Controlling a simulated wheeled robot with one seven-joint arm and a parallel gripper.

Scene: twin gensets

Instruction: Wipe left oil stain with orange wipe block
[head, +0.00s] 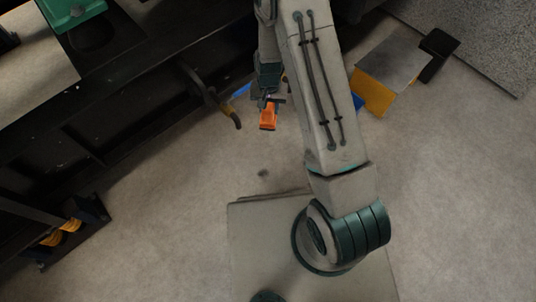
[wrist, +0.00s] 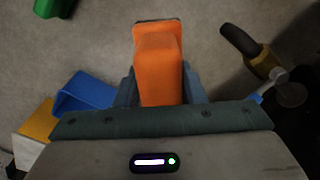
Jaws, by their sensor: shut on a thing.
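My gripper (head: 270,98) is shut on the orange wipe block (head: 268,117) and holds it out over the floor. In the wrist view the block (wrist: 159,70) stands out between the two fingers of my gripper (wrist: 160,92), with its far end clear of them. I cannot tell whether this is the left oil stain. No stain shows clearly in the wrist view.
A dark steel frame (head: 110,95) runs along the left, with a handled tool (head: 222,104) jutting from it. A yellow and grey box (head: 375,98) stands to the right, with a blue item (wrist: 85,95) beside it.

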